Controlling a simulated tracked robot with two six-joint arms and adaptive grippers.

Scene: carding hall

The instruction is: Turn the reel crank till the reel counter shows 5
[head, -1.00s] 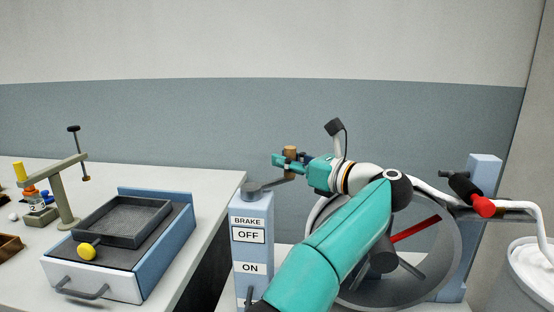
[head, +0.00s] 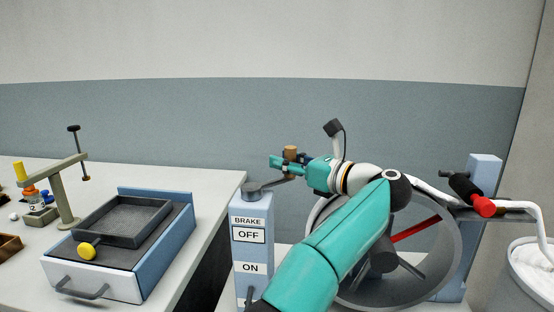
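The crank has a grey arm (head: 268,186) on top of the blue brake post (head: 252,212) and an upright brown handle (head: 291,150) at its end. My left gripper (head: 285,163) is at this handle, its fingers around it and seemingly shut on it; the handle's top shows above the fingers. The grey reel drum (head: 452,262) with a red spoke (head: 416,229) stands to the right, partly hidden behind my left arm. I see no counter reading. My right gripper is not in view.
A bench at left holds a blue-sided box (head: 165,250) with a dark tray (head: 150,212) and a green-grey stand (head: 62,195). A blue post (head: 484,170) carries a black-and-red part (head: 482,206). A white strand runs to a can (head: 530,262) at right.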

